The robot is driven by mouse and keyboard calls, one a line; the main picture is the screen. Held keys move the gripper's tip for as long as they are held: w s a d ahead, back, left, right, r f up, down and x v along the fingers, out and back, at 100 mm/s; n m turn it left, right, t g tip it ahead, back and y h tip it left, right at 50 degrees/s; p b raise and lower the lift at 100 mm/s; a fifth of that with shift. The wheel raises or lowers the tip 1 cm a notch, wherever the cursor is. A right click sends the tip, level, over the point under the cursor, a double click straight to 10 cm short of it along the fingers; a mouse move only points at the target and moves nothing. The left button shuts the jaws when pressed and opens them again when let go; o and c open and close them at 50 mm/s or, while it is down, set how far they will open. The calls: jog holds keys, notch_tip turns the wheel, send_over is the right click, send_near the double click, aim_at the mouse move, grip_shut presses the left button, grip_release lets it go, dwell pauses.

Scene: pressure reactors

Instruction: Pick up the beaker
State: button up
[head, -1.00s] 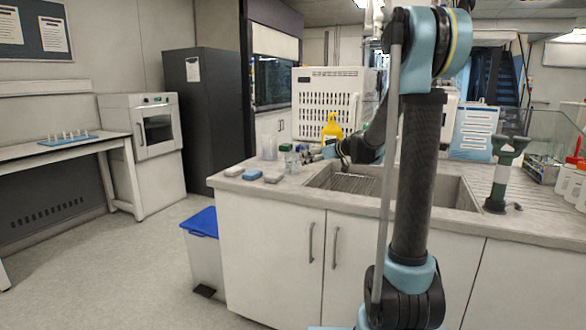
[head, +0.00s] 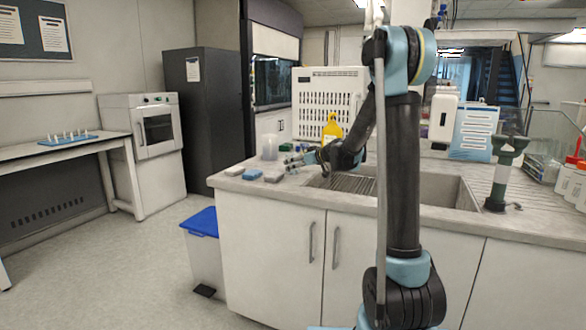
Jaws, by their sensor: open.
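A clear, pale beaker (head: 270,147) stands upright near the back left of the counter. My gripper (head: 290,161) is low over the counter, just right of the beaker and pointing left toward it. It is open, with a small gap to the beaker as far as this view shows. The gripper is small and partly blends with the small items behind it. It hides some of the bottles there.
A yellow bottle (head: 331,129) stands behind my arm. Blue and grey sponges (head: 252,174) lie at the counter's front left. The sink (head: 450,191) is below and right of the arm. A blue-lidded bin (head: 203,222) stands on the floor left of the counter (head: 265,190).

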jog(key=shift+x, duration=1.45)
jog(key=shift+f, duration=0.1)
jog(key=c, duration=1.3)
